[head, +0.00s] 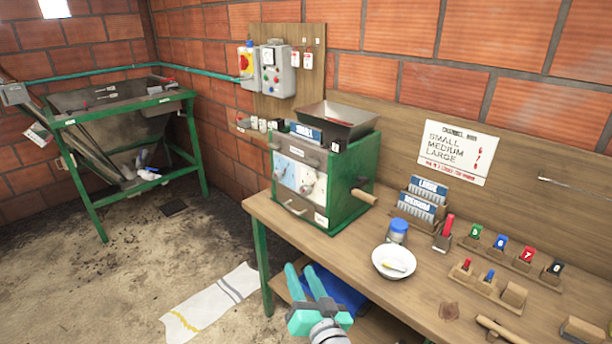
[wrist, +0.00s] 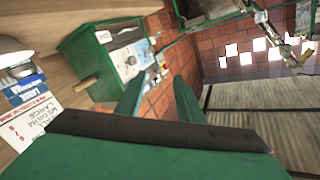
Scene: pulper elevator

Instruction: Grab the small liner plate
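My gripper (head: 301,269) is raised in front of the bench, its teal fingers apart with nothing between them. It also shows in the wrist view (wrist: 158,80). A blue plate (head: 305,131) with white lettering sits at the top of the green pulper (head: 347,178), beside its hopper; it may be the small liner plate, but its lettering is too small to be sure. Two blue-topped plates, marked LARGE (head: 429,187) and MEDIUM (head: 417,206), stand in a wooden rack on the bench. My gripper is apart from all of these.
The bench (head: 345,232) holds a white bowl (head: 393,262), a blue-lidded jar (head: 398,231) and small coloured tags in wooden holders (head: 500,250). A wooden handle (head: 364,196) sticks out from the pulper. A green-framed hopper (head: 118,112) stands at left. The floor between is mostly clear.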

